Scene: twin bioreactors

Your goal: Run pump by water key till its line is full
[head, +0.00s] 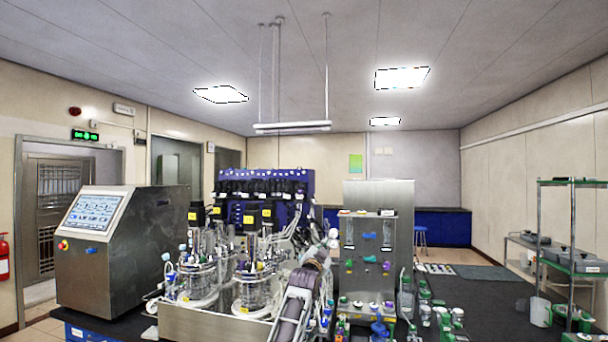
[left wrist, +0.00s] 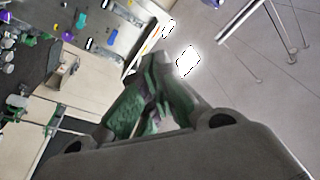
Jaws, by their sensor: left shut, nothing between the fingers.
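A steel tower (head: 398,225) with two clear vertical tubes, several coloured knobs and small fittings stands right of centre in the head view. Its pump, water key and line are too small to tell apart. My left gripper (head: 331,240) is raised at the tower's left side, with its arm rising from below. In the left wrist view the green-padded fingers (left wrist: 152,75) are shut and empty. The steel panel (left wrist: 122,38) with purple and blue knobs shows beyond them at upper left; I cannot see the fingers touching it. My right gripper is not in view.
Two glass vessels (head: 252,288) with tubing stand left of my arm. A console with a lit screen (head: 93,212) stands further left. Green-capped bottles (head: 424,312) crowd the black bench right of the tower.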

